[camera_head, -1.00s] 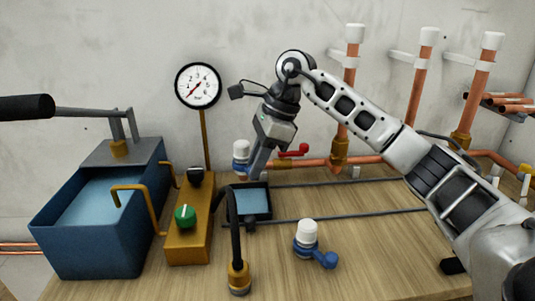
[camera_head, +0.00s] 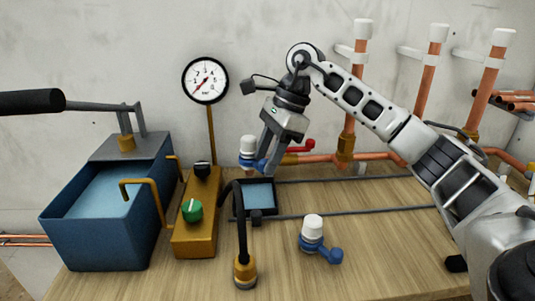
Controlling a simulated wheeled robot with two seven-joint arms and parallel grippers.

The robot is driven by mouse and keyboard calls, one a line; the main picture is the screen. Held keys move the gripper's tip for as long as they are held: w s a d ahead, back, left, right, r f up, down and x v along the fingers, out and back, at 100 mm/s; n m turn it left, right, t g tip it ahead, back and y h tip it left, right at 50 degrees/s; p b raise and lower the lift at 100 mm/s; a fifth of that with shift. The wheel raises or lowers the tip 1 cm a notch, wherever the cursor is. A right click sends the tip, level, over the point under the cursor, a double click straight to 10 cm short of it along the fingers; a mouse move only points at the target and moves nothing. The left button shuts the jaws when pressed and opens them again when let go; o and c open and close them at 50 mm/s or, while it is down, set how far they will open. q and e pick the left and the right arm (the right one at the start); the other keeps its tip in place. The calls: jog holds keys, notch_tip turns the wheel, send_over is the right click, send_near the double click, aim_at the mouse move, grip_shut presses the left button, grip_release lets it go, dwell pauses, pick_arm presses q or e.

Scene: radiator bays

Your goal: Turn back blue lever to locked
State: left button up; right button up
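A valve with a white cap and a blue lever (camera_head: 258,164) stands at the back, left of centre, by the copper pipework. My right gripper (camera_head: 268,168) points down right beside this lever. Its two fingers look spread apart, with the blue lever's end at or between them; contact is not clear. A second valve with a white cap (camera_head: 312,226) and a blue lever (camera_head: 331,255) stands at the front, its lever pointing right and toward me. My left gripper is not in view.
A blue water tank (camera_head: 95,235) with a black-handled pump stands left. Beside it is a brass block (camera_head: 193,240) with green and black knobs. A gauge (camera_head: 205,80), a small tray (camera_head: 258,196), a black hose (camera_head: 240,225) and a red lever (camera_head: 300,147) surround the gripper.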

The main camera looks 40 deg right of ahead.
jog(key=shift+r, duration=0.1)
pick_arm(q)
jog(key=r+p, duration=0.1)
jog(key=p, duration=0.2)
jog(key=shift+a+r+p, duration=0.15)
jog(key=shift+p, duration=0.15)
pick_arm(e)
jog(key=v, duration=1.5)
jog(key=shift+d+r, duration=0.25)
jog(key=shift+r, duration=0.1)
